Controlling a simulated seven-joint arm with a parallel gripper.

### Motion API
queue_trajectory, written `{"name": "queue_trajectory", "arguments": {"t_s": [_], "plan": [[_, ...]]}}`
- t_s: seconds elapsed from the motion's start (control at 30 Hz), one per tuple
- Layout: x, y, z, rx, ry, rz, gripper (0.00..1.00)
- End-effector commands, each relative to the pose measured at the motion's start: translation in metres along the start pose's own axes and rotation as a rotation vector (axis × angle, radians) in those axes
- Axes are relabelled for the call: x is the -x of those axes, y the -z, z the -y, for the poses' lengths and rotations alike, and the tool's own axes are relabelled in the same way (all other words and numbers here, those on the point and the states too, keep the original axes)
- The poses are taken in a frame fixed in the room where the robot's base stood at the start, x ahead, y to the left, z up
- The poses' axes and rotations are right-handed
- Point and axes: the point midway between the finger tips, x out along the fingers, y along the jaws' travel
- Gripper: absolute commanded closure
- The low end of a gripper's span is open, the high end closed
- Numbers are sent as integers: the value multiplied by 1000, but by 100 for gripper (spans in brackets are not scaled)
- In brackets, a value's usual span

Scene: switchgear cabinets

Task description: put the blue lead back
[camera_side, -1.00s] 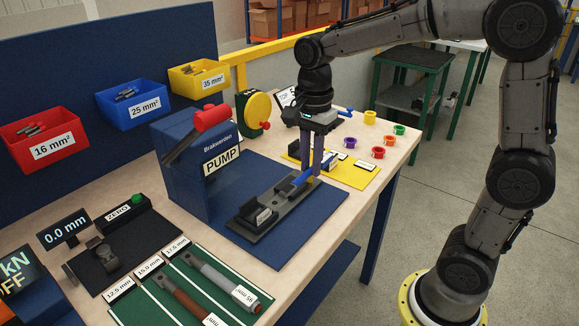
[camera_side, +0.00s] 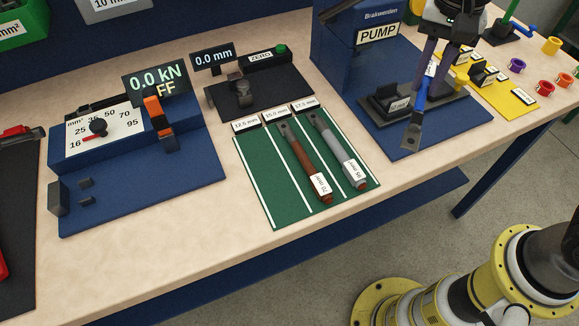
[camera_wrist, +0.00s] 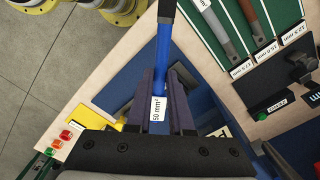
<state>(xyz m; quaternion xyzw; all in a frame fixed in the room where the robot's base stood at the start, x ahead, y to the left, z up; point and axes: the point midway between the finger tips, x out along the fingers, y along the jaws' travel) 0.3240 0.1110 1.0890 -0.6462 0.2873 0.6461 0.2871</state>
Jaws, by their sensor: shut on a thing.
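The blue lead (camera_side: 420,95) has a dark flat lug at its lower end and a "50 mm²" label. It also shows in the wrist view (camera_wrist: 163,48). My gripper (camera_side: 428,72) is shut on the labelled part of it, and its fingers flank the label in the wrist view (camera_wrist: 157,112). The lead hangs tilted in front of the pump's dark die holder (camera_side: 400,98), apparently above the blue base. A green mat (camera_side: 262,180) with white lines carries a brown lead (camera_side: 302,160) and a grey lead (camera_side: 335,148). The mat's leftmost lane, behind which "12.5 mm" stands, is bare.
The blue pump block (camera_side: 345,45) stands behind the holder. A gauge (camera_side: 245,93) on a black mat sits behind the green mat. A blue selector panel (camera_side: 130,150) is at left. Coloured rings (camera_side: 545,87) lie at right. The table front is clear.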

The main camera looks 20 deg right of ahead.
Motion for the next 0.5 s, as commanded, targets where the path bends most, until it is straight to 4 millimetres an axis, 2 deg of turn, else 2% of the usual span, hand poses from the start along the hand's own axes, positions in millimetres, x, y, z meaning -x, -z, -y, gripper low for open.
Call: {"name": "queue_trajectory", "arguments": {"t_s": [0.03, 0.2, 0.33, 0.5], "plan": [[-2, -17, 17, 113, 0, 0, 100], [-10, -70, 59, 460, 0, 0, 100], [-15, -106, 78, 661, 0, -1, 100], [-19, -133, 90, 807, 1, -1, 100]]}}
